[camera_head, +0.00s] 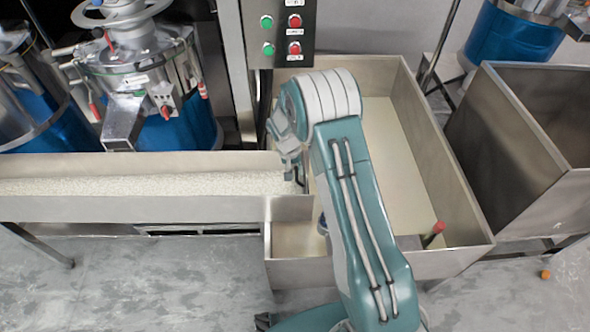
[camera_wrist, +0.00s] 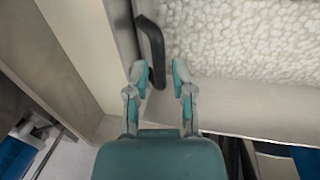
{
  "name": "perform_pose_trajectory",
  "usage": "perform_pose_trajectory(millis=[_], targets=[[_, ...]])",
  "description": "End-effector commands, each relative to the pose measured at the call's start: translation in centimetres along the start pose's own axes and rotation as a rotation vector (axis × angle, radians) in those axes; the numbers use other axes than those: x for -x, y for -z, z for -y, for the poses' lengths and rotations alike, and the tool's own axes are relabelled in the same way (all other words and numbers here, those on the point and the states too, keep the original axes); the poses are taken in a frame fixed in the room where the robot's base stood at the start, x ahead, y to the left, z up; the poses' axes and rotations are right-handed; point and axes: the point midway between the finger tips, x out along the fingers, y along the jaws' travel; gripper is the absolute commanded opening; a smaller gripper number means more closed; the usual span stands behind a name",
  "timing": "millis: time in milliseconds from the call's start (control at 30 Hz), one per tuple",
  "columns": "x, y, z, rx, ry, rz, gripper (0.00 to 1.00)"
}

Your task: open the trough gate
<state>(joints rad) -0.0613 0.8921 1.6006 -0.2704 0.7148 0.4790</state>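The trough (camera_head: 120,208) on the left is a long metal channel filled with white beans (camera_head: 150,184); the beans also fill the upper right of the wrist view (camera_wrist: 240,40). At its right end, a thin grey gate plate (camera_wrist: 123,35) carries a dark bar handle (camera_wrist: 152,42). The beans stop at this end. My gripper (camera_wrist: 161,70) is open, with its two teal-tipped fingers on either side of the handle's lower end. A gap shows at the right finger; contact at the left finger is unclear. In the head view my gripper (camera_head: 297,172) is largely hidden by my arm.
A large metal bin (camera_head: 440,185) adjoins the trough's right end, with a red-handled part (camera_head: 433,234) at its front. A control panel (camera_head: 281,32) with red and green buttons stands behind. Blue grinders (camera_head: 178,130) stand at the back left. Another metal bin (camera_head: 510,150) is at right.

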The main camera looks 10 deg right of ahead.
Motion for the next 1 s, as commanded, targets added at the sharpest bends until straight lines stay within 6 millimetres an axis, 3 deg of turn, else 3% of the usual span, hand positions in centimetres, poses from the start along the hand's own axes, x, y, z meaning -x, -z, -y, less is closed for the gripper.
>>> perform_pose_trajectory(millis=[100, 167, 200, 433, 733, 1000], targets=[[0.0, 0.0, 0.0, 0.000, -0.001, 0.000, 0.31], [0.0, 0.0, 0.0, 0.000, -0.001, 0.000, 0.04], [0.0, 0.0, 0.1, 0.001, -0.001, 0.000, 0.00], [0.3, 0.0, 0.0, 0.000, 0.000, -0.001, 0.00], [4.8, 0.0, -0.8, 0.001, 0.000, -0.003, 0.00], [5.6, -0.1, -0.9, 0.001, 0.000, -0.001, 0.00]])
